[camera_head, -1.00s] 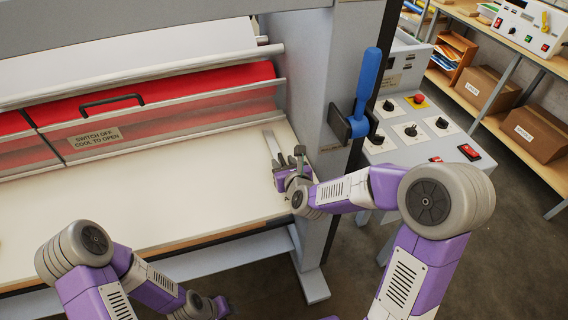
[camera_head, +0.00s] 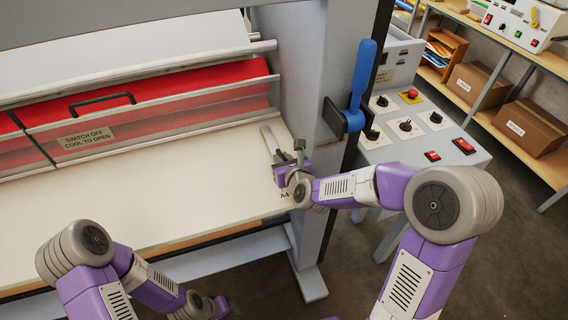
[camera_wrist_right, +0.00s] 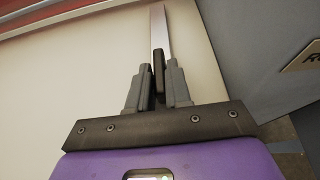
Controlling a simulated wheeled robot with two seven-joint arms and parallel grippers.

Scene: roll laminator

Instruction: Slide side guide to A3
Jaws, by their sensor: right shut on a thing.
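The side guide (camera_head: 267,136) is a thin metal strip lying on the cream feed table (camera_head: 150,195), near its right end, pointing toward the rollers. In the right wrist view the strip (camera_wrist_right: 159,22) runs away from the fingers, with a dark upright tab (camera_wrist_right: 158,72) at its near end. My right gripper (camera_wrist_right: 157,82) is shut on this tab. In the head view my right gripper (camera_head: 281,170) partly hides the guide's near end. An "A4" mark (camera_head: 285,195) shows on the table beside it. My left gripper (camera_head: 221,305) is low in the head view, its fingers unclear.
The grey machine side post (camera_head: 303,100) stands close right of the guide. It carries a blue-handled lever (camera_head: 364,80). A control panel (camera_head: 430,150) with knobs is farther right. A red cover (camera_head: 200,95) spans the back of the table. The table left of the guide is clear.

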